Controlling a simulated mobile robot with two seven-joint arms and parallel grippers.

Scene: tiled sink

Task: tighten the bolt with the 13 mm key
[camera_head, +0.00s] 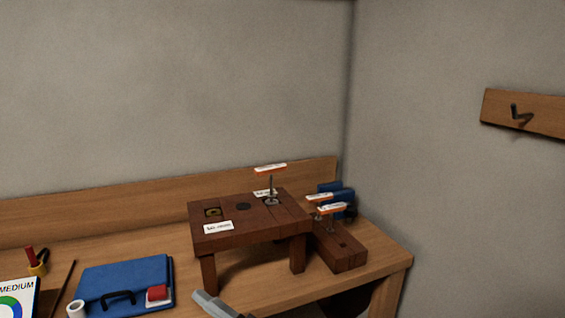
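A small dark-brown wooden stand (222,238) rests on the bench. On its top are a square recess with a yellowish ring (213,212), a dark round spot (243,206) and white labels (219,227). A key (271,185) with a white-and-orange tag stands upright at the right part of the top. Its lower end meets a round metal piece (272,201), perhaps the bolt. Two more tagged keys (319,197) (332,208) stand in a dark-brown block (343,257) to the right. The tags are too small to read, so I cannot tell the 13 mm key.
A blue case (122,279), a white roll (76,309), a red-handled tool (31,256) and a colour-wheel card (15,300) lie at left. Blue objects (342,194) sit behind the block, near the wall corner.

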